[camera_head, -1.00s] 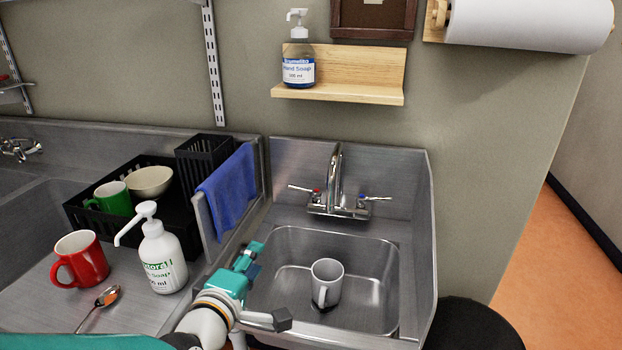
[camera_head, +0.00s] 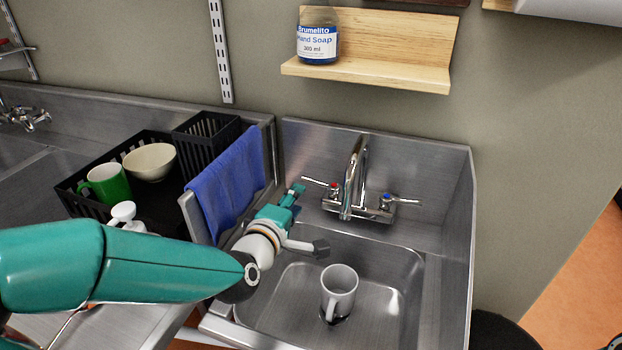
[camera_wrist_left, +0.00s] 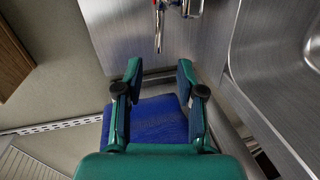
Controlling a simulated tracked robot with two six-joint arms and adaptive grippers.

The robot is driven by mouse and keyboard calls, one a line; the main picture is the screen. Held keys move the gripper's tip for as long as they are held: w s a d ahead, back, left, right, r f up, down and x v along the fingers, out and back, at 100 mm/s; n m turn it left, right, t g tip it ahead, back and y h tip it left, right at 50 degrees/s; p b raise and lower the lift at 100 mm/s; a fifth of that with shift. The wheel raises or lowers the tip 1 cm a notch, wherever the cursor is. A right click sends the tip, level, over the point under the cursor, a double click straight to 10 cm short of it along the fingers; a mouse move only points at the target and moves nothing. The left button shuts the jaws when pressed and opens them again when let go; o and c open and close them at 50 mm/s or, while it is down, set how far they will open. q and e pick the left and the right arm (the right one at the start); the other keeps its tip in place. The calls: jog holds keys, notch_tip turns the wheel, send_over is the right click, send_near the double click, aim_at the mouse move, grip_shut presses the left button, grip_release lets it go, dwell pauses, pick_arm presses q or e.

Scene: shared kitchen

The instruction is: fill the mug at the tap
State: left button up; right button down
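A pale grey mug (camera_head: 339,292) stands upright in the sink basin, its handle toward me. The chrome tap (camera_head: 354,180) is behind it, with a red-marked lever (camera_head: 318,184) on the left and a blue-marked lever (camera_head: 402,199) on the right. I see no water stream from the spout. My left gripper (camera_head: 297,189) is near the tip of the red-marked lever, above the basin's back left corner. In the left wrist view the gripper (camera_wrist_left: 157,72) is open, with nothing between its fingers; a chrome tap lever (camera_wrist_left: 158,32) shows beyond them. My right gripper is out of view.
A blue towel (camera_head: 228,182) hangs over the divider left of the sink. A black rack (camera_head: 72,198) holds a green mug (camera_head: 106,184) and a bowl (camera_head: 150,161). A pump bottle (camera_head: 124,212) is mostly hidden behind my left arm. A wooden shelf (camera_head: 400,50) hangs above.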

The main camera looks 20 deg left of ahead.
aim_at(311, 179)
pick_arm(q)
jog(key=w, duration=0.3)
jog(key=w+f+p, duration=0.1)
jog(key=w, duration=0.3)
jog(key=w+f, duration=0.1)
jog(key=w, duration=0.2)
jog(key=shift+w+d+p, duration=0.15)
jog(key=shift+d+p, duration=0.05)
jog(key=shift+p, duration=0.1)
grip_shut()
